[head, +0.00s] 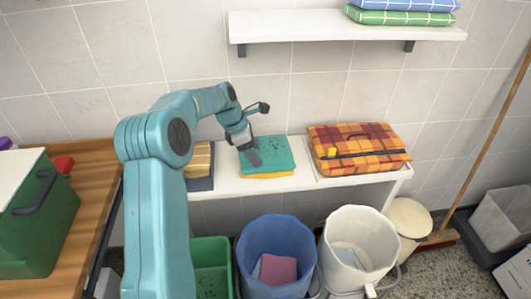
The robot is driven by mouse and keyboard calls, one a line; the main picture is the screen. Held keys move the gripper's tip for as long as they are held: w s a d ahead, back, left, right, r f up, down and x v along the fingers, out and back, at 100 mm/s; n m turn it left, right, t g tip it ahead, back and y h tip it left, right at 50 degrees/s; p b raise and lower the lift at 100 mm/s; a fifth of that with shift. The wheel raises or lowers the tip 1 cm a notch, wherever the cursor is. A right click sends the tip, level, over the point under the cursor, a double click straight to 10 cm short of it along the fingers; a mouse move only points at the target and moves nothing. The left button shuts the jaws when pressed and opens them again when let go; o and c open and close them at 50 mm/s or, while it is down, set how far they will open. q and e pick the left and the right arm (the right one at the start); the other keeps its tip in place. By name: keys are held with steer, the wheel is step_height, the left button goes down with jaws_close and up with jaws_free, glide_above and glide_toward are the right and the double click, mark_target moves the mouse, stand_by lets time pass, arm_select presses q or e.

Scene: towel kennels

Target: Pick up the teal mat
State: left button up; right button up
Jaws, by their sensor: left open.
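The teal mat (279,156) is a folded, dark-specked piece lying on top of a yellow folded cloth (273,175) on a white shelf. My left gripper (252,157) is open and points down over the left part of the teal mat. I cannot tell whether its fingertips touch the mat. The gripper hides part of the mat's left side. My right gripper is not in view.
A plaid orange bag (357,147) lies to the right on the white shelf (226,184). Below stand a green bin (211,255), a blue bin (277,228) and a white bin (358,228). An upper shelf (300,27) holds folded cloths.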

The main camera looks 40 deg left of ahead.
mark_target(265, 153)
arm_select(q)
steer(key=x, duration=0.4)
steer(key=shift+w+d+f+p, duration=0.15)
steer(key=shift+d+f+p, duration=0.1)
steer(key=shift+d+p, duration=0.1)
steer(key=shift+w+f, duration=0.1)
steer(key=shift+f, duration=0.15)
steer(key=shift+r, duration=0.1)
steer(key=c, duration=1.3)
